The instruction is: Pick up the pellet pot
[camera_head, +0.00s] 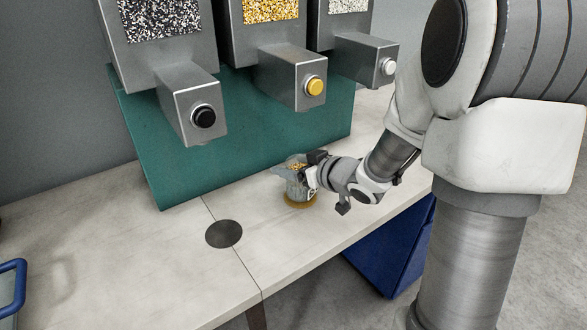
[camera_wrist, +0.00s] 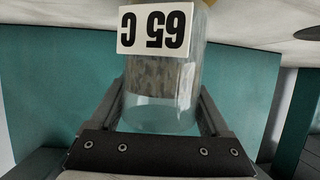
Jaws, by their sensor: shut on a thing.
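The pellet pot (camera_head: 296,188) is a clear pot with yellowish pellets inside, upright at the yellow round spot (camera_head: 300,204) below the yellow-button dispenser. I cannot tell whether it touches the spot. My gripper (camera_head: 308,174) comes from the right and is shut on the pot, partly hiding its side. In the wrist view the pot (camera_wrist: 160,112) sits between the two fingers of my gripper (camera_wrist: 160,98), its "65 C" label upside down and its pellets showing through the wall.
Three grey dispensers with black (camera_head: 203,117), yellow (camera_head: 316,87) and white (camera_head: 388,67) buttons hang over the bench (camera_head: 170,245) before a teal panel (camera_head: 190,165). A dark disc (camera_head: 224,233) lies left of the pot. A blue cabinet (camera_head: 395,245) is under the bench.

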